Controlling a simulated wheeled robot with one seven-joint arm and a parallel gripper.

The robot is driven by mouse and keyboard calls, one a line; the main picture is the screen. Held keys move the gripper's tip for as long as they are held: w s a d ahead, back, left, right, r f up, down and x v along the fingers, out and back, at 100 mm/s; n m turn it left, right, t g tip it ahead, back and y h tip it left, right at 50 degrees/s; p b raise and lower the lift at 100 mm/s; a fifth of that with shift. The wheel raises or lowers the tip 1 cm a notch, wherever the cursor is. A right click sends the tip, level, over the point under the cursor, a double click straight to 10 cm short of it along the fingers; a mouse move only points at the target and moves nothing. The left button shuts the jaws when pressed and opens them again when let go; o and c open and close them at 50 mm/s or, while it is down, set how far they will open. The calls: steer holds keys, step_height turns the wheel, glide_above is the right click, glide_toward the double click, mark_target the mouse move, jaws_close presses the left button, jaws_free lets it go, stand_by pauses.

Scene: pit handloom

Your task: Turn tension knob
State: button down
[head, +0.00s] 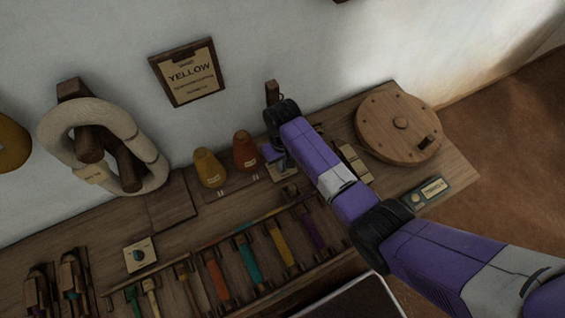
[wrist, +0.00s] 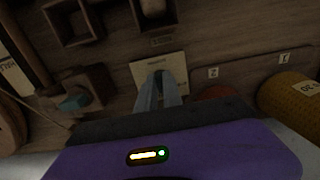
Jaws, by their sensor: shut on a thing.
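My gripper (head: 283,163) reaches down to the bench between the orange cone and the round wooden disc. In the wrist view its two grey fingers (wrist: 160,92) are close together, pointing at a small cream plate (wrist: 152,70) with faint lettering. The plate also shows in the head view (head: 289,189), partly covered by my gripper. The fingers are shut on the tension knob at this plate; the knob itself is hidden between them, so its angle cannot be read. Another dial knob (head: 138,255) sits on a pale plate at the lower left of the bench.
A yellow cone (head: 208,168) and an orange cone (head: 245,151) stand left of my gripper. A teal knob on a wooden block (wrist: 75,101) is close by in the wrist view. The round disc (head: 385,128) lies right, with a rack of coloured bobbins (head: 281,248) in front.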

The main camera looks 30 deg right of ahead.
steer(key=shift+n, duration=0.3)
steer(key=n+p, duration=0.2)
steer(key=n, duration=0.3)
steer(key=shift+d+r+n, duration=0.1)
steer(key=shift+n, duration=0.2)
steer(key=n+p, duration=0.1)
steer(key=n, duration=0.4)
steer(key=shift+w+n, duration=0.15)
steer(key=shift+n, duration=0.25)
steer(key=c, duration=1.5)
jaws_free()
steer(key=shift+r+p, duration=0.3)
steer(key=shift+r, duration=3.55)
